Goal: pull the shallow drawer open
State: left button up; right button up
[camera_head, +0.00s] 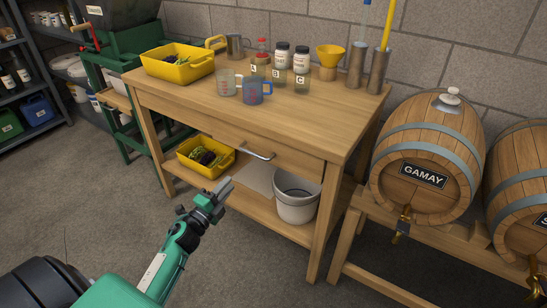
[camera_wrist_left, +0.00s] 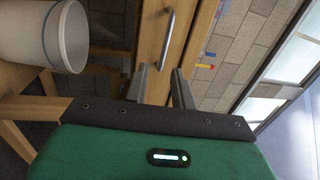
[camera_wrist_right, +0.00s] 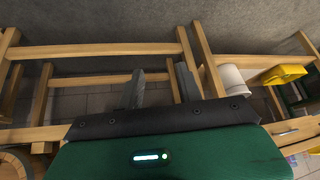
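The shallow drawer (camera_head: 225,132) is a wooden front under the table top, and it looks closed. Its metal bar handle (camera_head: 258,151) also shows in the left wrist view (camera_wrist_left: 168,33), beyond my fingertips. My left gripper (camera_head: 224,188) is below and in front of the handle in the head view, apart from it. Its two fingers (camera_wrist_left: 160,80) stand apart with nothing between them. My right gripper (camera_wrist_right: 160,85) is outside the head view. In the right wrist view its fingers are apart and empty, with wooden stand rails beyond them.
The table top (camera_head: 310,118) holds a yellow crate (camera_head: 178,75), jugs, bottles and a funnel. The lower shelf holds a white bucket (camera_head: 296,205) and another yellow crate (camera_head: 190,162). Barrels (camera_head: 425,150) on a stand are at the right. The floor in front is clear.

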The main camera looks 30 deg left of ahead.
aim_at(253, 153)
pick_arm(q)
jog(key=shift+m, duration=0.3)
jog(key=w+r, duration=0.1)
jog(key=w, duration=0.3)
jog(key=w+d+r, duration=0.1)
jog(key=w, duration=0.4)
jog(key=w+r, duration=0.1)
jog(key=w, duration=0.4)
jog(key=shift+d+r, duration=0.25)
jog(key=shift+r, duration=0.05)
jog(key=shift+c, duration=0.5)
grip_shut()
